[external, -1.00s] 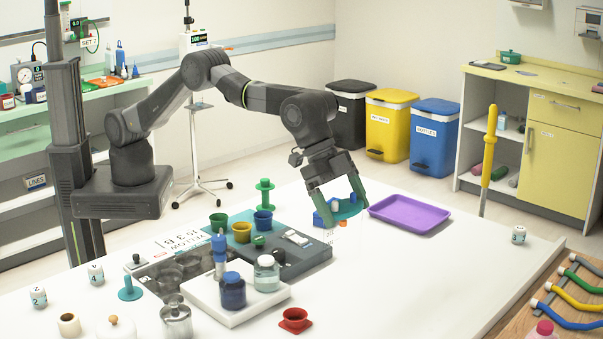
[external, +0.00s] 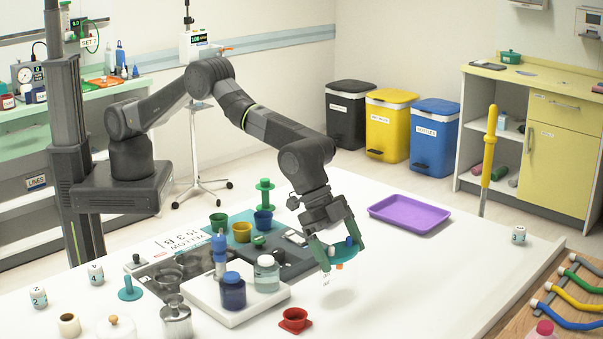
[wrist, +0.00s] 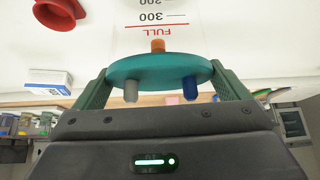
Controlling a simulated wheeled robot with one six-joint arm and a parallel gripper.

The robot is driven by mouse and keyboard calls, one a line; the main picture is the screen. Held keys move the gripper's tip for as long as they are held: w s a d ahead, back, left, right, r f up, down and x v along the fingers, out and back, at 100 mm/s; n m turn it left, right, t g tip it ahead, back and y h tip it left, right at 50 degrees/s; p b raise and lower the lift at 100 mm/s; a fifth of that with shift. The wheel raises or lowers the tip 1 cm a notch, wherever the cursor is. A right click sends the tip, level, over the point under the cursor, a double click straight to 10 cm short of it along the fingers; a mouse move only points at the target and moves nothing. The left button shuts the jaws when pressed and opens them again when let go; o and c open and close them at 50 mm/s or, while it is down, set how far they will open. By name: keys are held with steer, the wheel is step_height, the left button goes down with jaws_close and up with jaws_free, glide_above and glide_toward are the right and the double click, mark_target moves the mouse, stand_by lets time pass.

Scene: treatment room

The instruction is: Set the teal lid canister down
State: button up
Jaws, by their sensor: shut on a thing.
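The teal lid canister has a round teal lid (external: 343,254) with short blue, grey and orange ports. Its clear body carries printed markings that show faintly below the lid. My gripper (external: 341,249) is shut on the lid, with one green finger at each side, over the white table right of the glass jars. In the wrist view the lid (wrist: 158,70) sits between the fingers, and the body shows the numbers 200 and 300 and the word FULL. The canister's bottom is too faint to tell whether it touches the table; a soft shadow lies below it.
A red cup on a square base (external: 295,319) stands in front and to the left. A white tray (external: 237,312) with jars is farther left. A purple tray (external: 409,214) lies behind on the right. The white table (external: 430,285) is clear to the right.

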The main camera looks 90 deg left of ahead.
steer(key=shift+f, duration=0.1)
steer(key=o, duration=1.1)
steer(key=shift+c, duration=0.2)
steer(key=shift+r, duration=0.2)
steer(key=b+v, duration=0.2)
steer(key=v, duration=0.9)
steer(key=shift+a+r+b, duration=0.2)
steer(key=shift+r+b, duration=0.15)
steer(key=shift+s, duration=0.15)
